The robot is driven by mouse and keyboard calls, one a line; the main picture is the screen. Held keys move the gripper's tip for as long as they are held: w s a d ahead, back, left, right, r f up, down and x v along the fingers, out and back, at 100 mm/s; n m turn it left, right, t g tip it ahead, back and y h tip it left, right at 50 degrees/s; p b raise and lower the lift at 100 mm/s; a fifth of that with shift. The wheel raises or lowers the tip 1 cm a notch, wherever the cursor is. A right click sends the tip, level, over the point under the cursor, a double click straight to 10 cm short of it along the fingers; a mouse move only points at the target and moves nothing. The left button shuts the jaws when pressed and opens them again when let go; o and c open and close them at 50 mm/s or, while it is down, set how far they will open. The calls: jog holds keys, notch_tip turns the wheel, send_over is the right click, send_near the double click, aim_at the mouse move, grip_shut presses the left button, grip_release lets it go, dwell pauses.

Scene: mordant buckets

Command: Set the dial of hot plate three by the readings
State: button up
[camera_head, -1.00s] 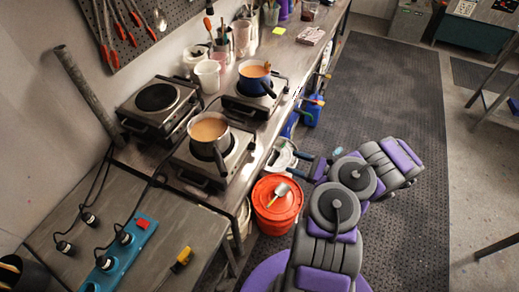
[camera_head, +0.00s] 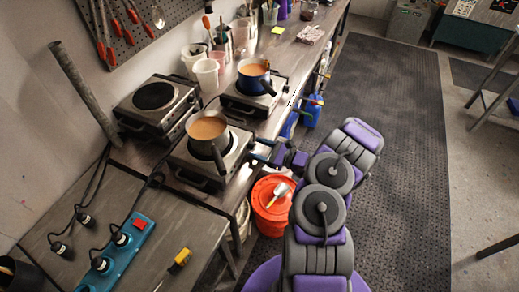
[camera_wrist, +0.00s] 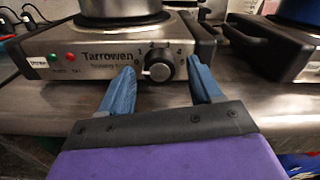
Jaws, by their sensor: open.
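In the wrist view a steel hot plate (camera_wrist: 100,48) marked "Tarrowen" faces me, with a round black dial (camera_wrist: 159,66) on its front. My gripper (camera_wrist: 162,72) is open, one blue-grey finger to each side of the dial. I cannot tell whether they touch it. In the head view my gripper (camera_head: 262,152) is at the right edge of the hot plate (camera_head: 185,152) bearing a steel pot (camera_head: 208,128) of orange liquid. A second hot plate (camera_head: 243,103) bears a blue pot (camera_head: 254,80); a third (camera_head: 160,115) is bare. The dial's exact setting is too small to read.
An orange bucket (camera_head: 268,218) stands on the floor below my forearm. A blue power strip (camera_head: 122,250) with plugs and a yellow-handled tool (camera_head: 181,258) lie on the near bench. Cups (camera_head: 207,72) stand behind the plates. The dark floor mat (camera_head: 400,130) is mostly clear.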

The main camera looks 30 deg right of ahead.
jog(key=shift+c, duration=0.3)
jog(key=c, duration=1)
jog(key=shift+m, duration=0.3)
jog(key=m, duration=0.4)
jog(key=shift+d+r+m, duration=0.1)
jog(key=shift+m, duration=0.2)
jog(key=m, duration=0.5)
jog(key=shift+w+p, duration=0.1)
jog(key=shift+p, duration=0.25)
jog(key=m, duration=1.1)
jog(key=shift+p, duration=0.4)
jog(key=shift+f, duration=0.2)
